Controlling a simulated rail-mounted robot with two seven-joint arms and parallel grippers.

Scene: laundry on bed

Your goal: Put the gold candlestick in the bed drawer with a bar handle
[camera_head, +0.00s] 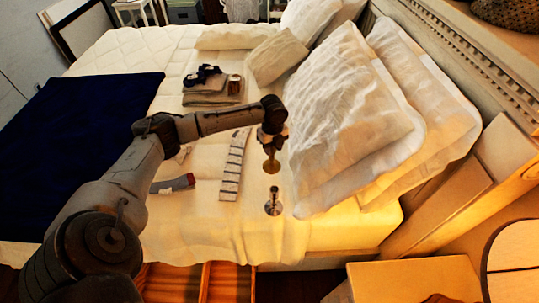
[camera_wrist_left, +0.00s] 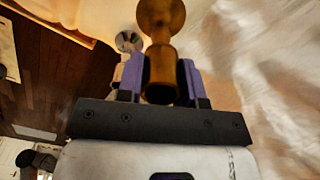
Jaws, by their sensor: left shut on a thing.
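The gold candlestick (camera_head: 271,160) hangs from my left gripper (camera_head: 272,136) above the front edge of the bed, beside the white pillows. In the left wrist view the gold candlestick (camera_wrist_left: 161,50) sits between the two purple fingers of my left gripper (camera_wrist_left: 163,82), which are shut on it. What looks like an open wooden drawer (camera_head: 205,282) shows below the bed's near side, partly hidden by my left arm. No bar handle can be made out. My right gripper is out of view.
A silver candlestick (camera_head: 273,205) stands on the bed below the held one; it also shows in the wrist view (camera_wrist_left: 128,42). White pillows (camera_head: 345,110) lie to the right. A striped cloth (camera_head: 232,165), sock (camera_head: 173,184) and folded laundry (camera_head: 212,92) lie on the bed.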

